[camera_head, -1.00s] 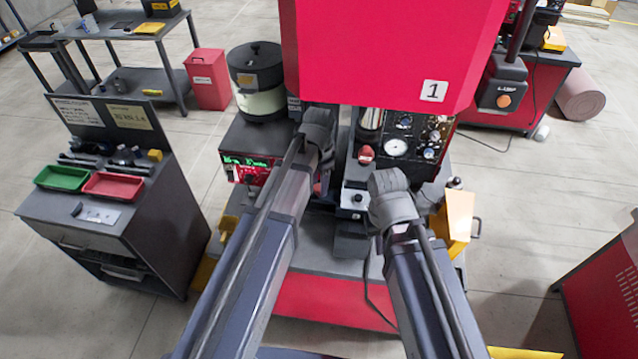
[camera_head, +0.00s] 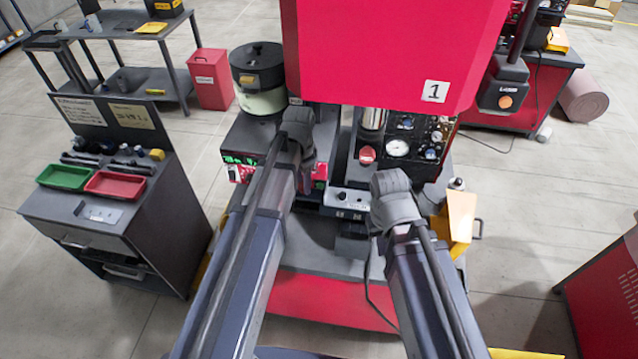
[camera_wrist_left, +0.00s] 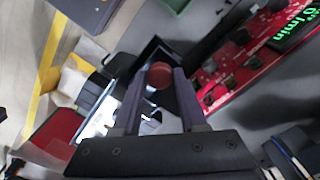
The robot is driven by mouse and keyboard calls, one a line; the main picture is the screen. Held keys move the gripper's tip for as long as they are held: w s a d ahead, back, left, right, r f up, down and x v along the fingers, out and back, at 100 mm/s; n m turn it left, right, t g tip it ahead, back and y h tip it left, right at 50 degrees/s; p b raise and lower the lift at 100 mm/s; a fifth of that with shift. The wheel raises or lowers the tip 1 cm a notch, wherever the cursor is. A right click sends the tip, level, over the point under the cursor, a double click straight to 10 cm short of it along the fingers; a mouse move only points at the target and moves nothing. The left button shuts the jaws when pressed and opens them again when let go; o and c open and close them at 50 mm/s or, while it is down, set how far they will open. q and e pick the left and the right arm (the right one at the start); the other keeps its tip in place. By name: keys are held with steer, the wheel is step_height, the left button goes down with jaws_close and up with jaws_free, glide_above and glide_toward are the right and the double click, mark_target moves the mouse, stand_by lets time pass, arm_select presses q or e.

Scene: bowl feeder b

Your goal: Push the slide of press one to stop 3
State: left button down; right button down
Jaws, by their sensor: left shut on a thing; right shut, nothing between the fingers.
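Press one is the red housing (camera_head: 385,45) with a white "1" label, at the top centre of the head view. In the left wrist view my left gripper (camera_wrist_left: 155,85) is shut on a round dark-red knob (camera_wrist_left: 160,75) between its fingers. In the head view my left wrist covers the fingers and the place they hold, so the slide and its stops cannot be made out. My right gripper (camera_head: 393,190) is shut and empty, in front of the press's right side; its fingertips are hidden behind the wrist.
A small control box (camera_head: 347,201) sits between my arms, with a gauge panel (camera_head: 400,146) behind it. A red display unit (camera_wrist_left: 255,55) lies right of the knob in the wrist view. A bowl feeder (camera_head: 258,78) stands left of the press. A tool cart (camera_head: 110,225) stands at left.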

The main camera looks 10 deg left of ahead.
arm_select(q)
steer(key=a, duration=0.5)
steer(key=shift+s+a, duration=0.1)
steer(key=shift+c, duration=2.3)
jaws_free()
step_height(320, 180, up, 8)
steer(key=p, duration=0.8)
steer(key=shift+f, duration=0.1)
